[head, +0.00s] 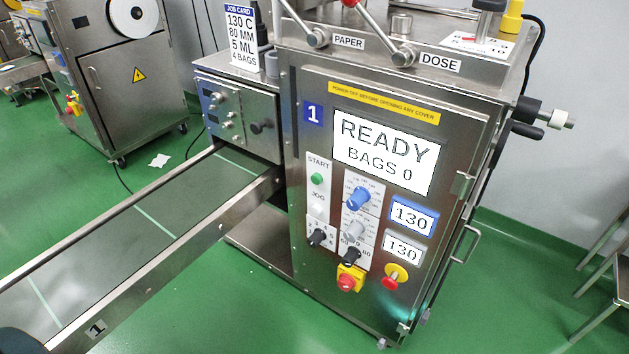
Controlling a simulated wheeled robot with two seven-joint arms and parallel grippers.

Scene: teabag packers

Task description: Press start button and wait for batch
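The packing machine (300,215) marked 1 stands in the middle of the head view. Its green start button (317,179) sits under the word START at the left of the front panel. The display (385,152) reads READY, BAGS 0. Two smaller readouts (412,217) both show 130. Neither of my grippers is in view, and nothing touches the start button. A dark rounded shape at the bottom left corner is too cropped to identify.
A conveyor (150,222) runs from the machine to the lower left, with no bags visible on it. A red emergency button (390,281) and a red-yellow switch (348,280) sit low on the panel. Another machine (130,75) stands behind left. Metal stool legs (603,262) are at right.

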